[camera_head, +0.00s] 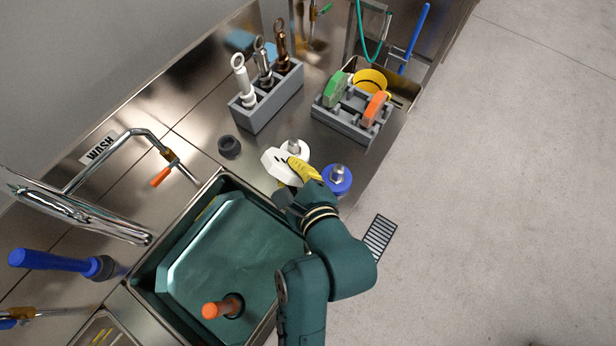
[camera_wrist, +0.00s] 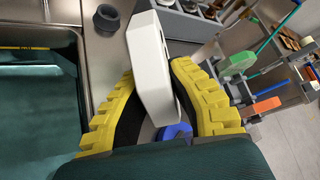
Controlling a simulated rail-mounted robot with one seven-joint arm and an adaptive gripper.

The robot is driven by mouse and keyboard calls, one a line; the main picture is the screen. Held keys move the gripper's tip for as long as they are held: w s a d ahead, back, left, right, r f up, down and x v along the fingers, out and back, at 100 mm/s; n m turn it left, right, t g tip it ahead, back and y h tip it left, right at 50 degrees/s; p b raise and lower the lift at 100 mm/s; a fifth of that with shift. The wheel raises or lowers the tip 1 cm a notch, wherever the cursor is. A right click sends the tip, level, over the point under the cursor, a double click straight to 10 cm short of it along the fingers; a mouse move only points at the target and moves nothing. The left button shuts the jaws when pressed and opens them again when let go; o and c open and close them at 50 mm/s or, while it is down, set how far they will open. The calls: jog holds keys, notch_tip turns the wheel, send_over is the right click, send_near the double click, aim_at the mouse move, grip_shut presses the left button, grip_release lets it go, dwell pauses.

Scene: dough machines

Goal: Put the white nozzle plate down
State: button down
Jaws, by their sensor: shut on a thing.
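The white nozzle plate (camera_head: 281,166) is a flat, angular white piece with small dark holes, beside the sink's far corner in the head view. My gripper (camera_head: 300,170) has yellow fingers and is shut on the plate. In the wrist view the plate (camera_wrist: 150,66) stands edge-on between the two yellow fingers of my gripper (camera_wrist: 158,98). I cannot tell whether the plate touches the steel counter (camera_head: 200,125) or is just above it.
A white round part (camera_head: 298,147) with a metal stub is just behind the plate. A blue round part (camera_head: 338,180) stands to the right, near the counter edge. A dark ring (camera_head: 229,146) lies to the left. Grey racks (camera_head: 258,112) stand behind; the green-lined sink (camera_head: 225,255) is in front.

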notch_tip(320, 180, down, 10)
jog(key=b, duration=0.3)
jog(key=shift+r, duration=0.25)
jog(key=c, duration=1.1)
grip_release()
jog(key=shift+f, duration=0.2)
